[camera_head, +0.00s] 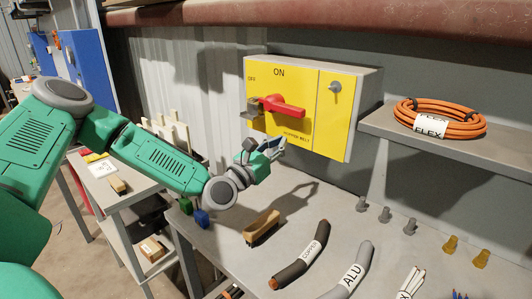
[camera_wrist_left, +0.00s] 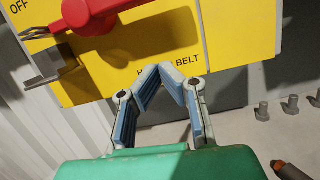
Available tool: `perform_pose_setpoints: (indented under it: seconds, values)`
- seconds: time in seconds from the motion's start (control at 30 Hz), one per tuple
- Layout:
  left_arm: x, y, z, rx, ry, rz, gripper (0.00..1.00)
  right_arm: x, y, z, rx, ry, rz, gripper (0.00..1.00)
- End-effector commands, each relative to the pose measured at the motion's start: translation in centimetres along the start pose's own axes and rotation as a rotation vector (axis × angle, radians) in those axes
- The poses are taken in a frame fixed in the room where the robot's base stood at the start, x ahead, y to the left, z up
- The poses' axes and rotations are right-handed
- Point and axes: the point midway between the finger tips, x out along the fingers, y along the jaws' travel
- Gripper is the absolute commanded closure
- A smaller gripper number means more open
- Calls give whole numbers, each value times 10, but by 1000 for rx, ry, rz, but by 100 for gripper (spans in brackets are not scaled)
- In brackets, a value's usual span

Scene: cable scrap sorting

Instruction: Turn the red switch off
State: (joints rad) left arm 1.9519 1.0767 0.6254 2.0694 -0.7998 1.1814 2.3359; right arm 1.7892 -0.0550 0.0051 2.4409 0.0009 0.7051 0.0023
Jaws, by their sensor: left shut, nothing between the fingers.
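The red switch (camera_head: 283,106) is on the front of a yellow panel box (camera_head: 331,118) on the wall, marked ON at the top and OFF at the upper left. Its red handle lies roughly sideways, with a grey metal bracket (camera_head: 250,112) at its left end. In the left wrist view the red switch (camera_wrist_left: 90,15) is at the top, partly cut off by the frame. My left gripper (camera_head: 277,147) is below the switch, near the panel's lower edge and apart from the switch. Its fingertips (camera_wrist_left: 160,70) are together, with nothing between them. My right gripper is not in view.
A shelf at the right holds a coil of orange cable (camera_head: 440,118). The grey bench (camera_head: 225,245) below carries a wooden-handled brush (camera_head: 261,228), a black cable piece (camera_head: 300,258), a grey cable piece (camera_head: 350,272) and several small grey and yellow pegs.

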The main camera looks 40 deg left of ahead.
Motion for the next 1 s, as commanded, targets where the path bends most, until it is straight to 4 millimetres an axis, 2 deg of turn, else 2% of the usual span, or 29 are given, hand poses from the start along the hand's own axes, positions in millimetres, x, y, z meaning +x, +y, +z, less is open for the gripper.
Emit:
perform_pose_setpoints:
  seconds: [0.07, 0.2, 0.3, 0.77, 1.0]
  values:
    - [16, -2, 1, 4, -1, -2, 100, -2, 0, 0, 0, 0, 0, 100]
    - [20, 1, 26, -2, -3, 1, 100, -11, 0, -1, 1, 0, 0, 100]
    - [22, 3, 33, -3, -2, 2, 100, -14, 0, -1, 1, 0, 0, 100]
    - [23, 1, 38, -1, 1, 0, 100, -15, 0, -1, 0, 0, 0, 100]
    - [27, -1, 54, 0, -2, -1, 100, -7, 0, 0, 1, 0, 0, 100]
